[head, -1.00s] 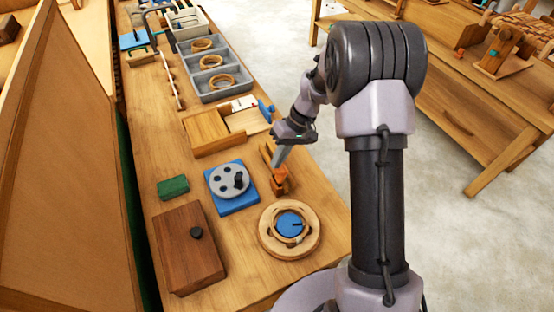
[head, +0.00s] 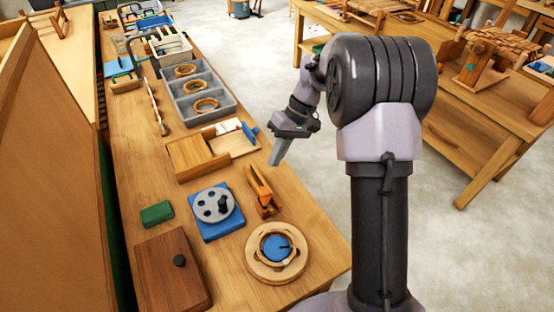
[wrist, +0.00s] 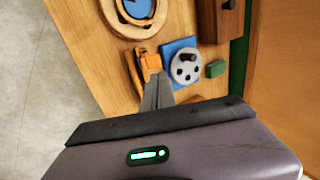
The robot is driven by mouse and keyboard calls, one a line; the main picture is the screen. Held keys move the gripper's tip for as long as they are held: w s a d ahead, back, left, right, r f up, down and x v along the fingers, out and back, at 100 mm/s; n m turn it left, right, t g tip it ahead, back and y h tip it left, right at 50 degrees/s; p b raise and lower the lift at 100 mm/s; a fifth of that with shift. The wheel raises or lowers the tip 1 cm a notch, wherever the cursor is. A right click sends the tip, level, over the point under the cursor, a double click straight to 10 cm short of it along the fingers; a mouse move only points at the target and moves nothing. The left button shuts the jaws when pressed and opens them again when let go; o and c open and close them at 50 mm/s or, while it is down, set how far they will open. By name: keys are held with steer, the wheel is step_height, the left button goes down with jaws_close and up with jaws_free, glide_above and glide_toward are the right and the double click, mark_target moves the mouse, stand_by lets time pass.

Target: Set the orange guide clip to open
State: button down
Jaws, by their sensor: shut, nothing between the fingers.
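The orange guide clip (head: 263,190) stands on the workbench, right of the blue plate with the grey disc. Its two orange-brown arms show apart at the top, like a narrow V, in the head view. It also shows in the wrist view (wrist: 150,63), just beyond my fingertips, partly covered by them. My gripper (head: 274,163) is shut and empty. In the head view it hangs above and a little behind the clip, with a visible gap. In the wrist view my gripper (wrist: 157,90) points toward the clip; whether it touches cannot be told there.
The grey disc with a black knob (head: 214,205) sits close left of the clip. A round wooden ring with a blue centre (head: 250,262) lies in front. A wooden sliding box (head: 195,157) is behind. A green block (head: 156,213) and brown lidded box (head: 160,275) stand left.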

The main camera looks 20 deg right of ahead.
mark_target(262, 190)
steer(key=b+x, duration=0.4)
steer(key=x, duration=0.5)
steer(key=shift+f, duration=0.2)
steer(key=shift+a+f, duration=0.15)
steer(key=shift+a, duration=0.25)
steer(key=shift+s+a+p, duration=0.25)
steer(key=shift+a+p, duration=0.05)
steer(key=shift+a, duration=0.5)
